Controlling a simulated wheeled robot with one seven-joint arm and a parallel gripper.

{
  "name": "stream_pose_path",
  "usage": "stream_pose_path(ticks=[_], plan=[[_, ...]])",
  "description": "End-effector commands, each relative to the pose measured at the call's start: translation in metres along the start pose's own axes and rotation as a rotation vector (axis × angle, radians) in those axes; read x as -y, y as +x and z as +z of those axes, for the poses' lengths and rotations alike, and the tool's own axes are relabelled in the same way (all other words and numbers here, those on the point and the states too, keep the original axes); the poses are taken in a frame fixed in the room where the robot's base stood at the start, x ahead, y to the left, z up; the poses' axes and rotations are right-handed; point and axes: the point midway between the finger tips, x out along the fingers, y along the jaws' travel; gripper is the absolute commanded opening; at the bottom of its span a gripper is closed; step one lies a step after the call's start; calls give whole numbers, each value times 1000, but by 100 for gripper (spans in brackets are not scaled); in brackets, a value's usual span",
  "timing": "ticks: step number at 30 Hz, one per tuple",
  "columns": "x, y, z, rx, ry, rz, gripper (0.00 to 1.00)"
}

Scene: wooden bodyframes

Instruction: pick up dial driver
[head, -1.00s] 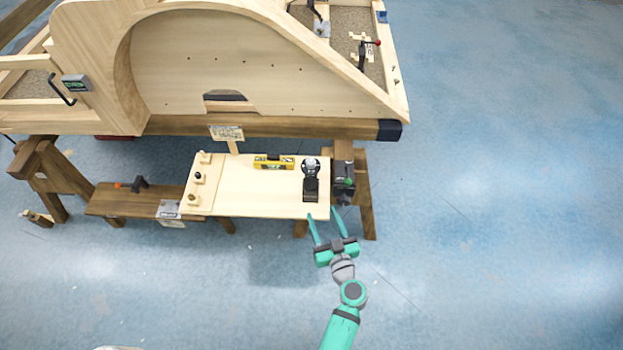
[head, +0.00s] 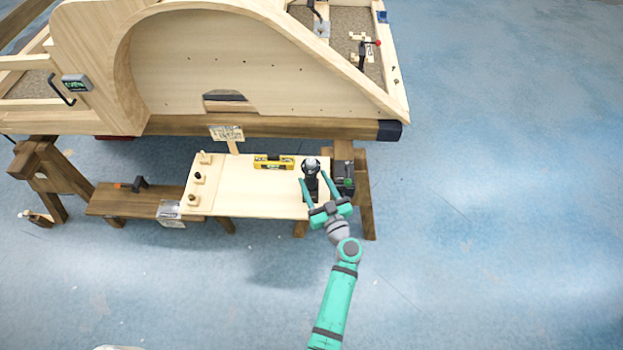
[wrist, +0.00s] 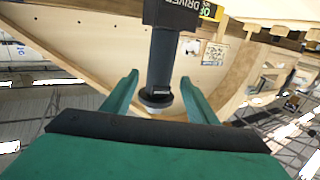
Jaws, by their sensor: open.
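The dial driver (head: 310,166) is a dark tool with a pale round end, standing on the pale board (head: 252,197) near its right side. In the wrist view the dial driver (wrist: 163,62) shows as a dark block with "DRIVER" lettering, a grey shaft and a round end. My gripper (head: 314,180) is open, with one finger on each side of the driver. In the wrist view the shaft lies between the open fingers of my gripper (wrist: 160,80), with gaps on both sides. My gripper partly hides the driver's lower part in the head view.
A yellow level (head: 273,162) lies left of the driver. A dark device (head: 345,178) stands close on its right. Small knobbed pegs (head: 197,177) line the board's left end. The large wooden frame (head: 220,60) rises behind. The floor in front and to the right is clear.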

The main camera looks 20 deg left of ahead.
Motion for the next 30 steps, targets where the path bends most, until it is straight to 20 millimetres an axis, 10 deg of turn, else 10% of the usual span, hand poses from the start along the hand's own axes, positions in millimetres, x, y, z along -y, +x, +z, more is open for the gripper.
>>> stream_pose_path(ticks=[15, 21, 30], plan=[[-2, 39, -1, -1, 0, 0, 53], [-2, 38, 0, -1, 0, 0, 5], [-2, 39, -4, -4, -2, 1, 2]])
